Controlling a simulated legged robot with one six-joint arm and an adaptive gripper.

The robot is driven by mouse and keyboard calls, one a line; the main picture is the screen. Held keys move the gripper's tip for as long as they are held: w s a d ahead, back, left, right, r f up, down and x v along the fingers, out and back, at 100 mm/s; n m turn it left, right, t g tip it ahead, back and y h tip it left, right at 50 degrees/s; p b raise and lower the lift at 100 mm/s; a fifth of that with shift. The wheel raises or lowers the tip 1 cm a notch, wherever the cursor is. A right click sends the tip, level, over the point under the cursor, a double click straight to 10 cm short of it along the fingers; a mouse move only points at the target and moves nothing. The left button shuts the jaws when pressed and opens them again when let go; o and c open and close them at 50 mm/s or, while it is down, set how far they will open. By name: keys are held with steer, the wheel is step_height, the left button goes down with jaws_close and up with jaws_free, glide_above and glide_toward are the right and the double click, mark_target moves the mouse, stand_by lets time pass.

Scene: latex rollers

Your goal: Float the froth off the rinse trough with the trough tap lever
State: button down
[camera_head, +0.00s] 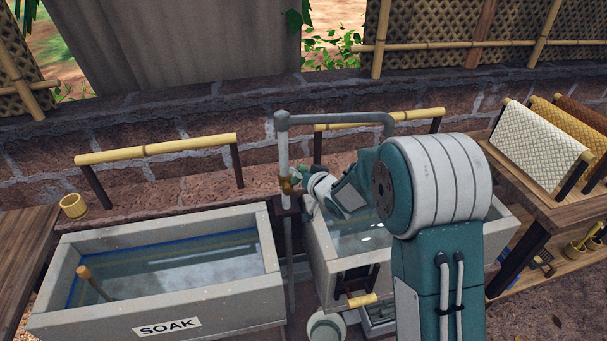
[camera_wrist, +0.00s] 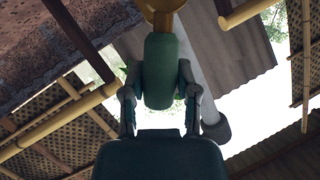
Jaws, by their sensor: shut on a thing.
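The trough tap (camera_head: 286,186) is a brass fitting on a grey standpipe between the two troughs. Its green lever (camera_wrist: 161,65) hangs below a brass part in the wrist view. My gripper (camera_head: 302,183) is at the tap, and in the wrist view its fingers (camera_wrist: 160,98) close on the lever from both sides. The rinse trough (camera_head: 322,253) is the stone trough on the right, partly hidden by my arm. Water shows in it with a few small white patches (camera_head: 376,239); I cannot tell how much froth there is.
The soak trough (camera_head: 165,312) stands left, with a wooden-handled tool (camera_head: 91,280) in it. Bamboo rails (camera_head: 156,149) stand behind the troughs. A grey pipe (camera_head: 335,119) runs over the rinse trough. A wooden table with draped sheets (camera_head: 538,138) is at right.

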steer(key=shift+s+a+n, duration=0.1)
steer(key=shift+a+n, duration=0.15)
steer(key=shift+n, duration=0.05)
steer(key=shift+f, duration=0.1)
steer(key=c, duration=0.5)
jaws_free()
steer(key=shift+c, duration=0.2)
steer(key=shift+o, duration=0.9)
steer(key=shift+a, duration=0.1)
steer(key=shift+s+d+r, duration=0.15)
steer(key=shift+d+r, duration=0.1)
steer(key=v, duration=1.1)
steer(key=shift+s, duration=0.15)
steer(key=shift+a, duration=0.1)
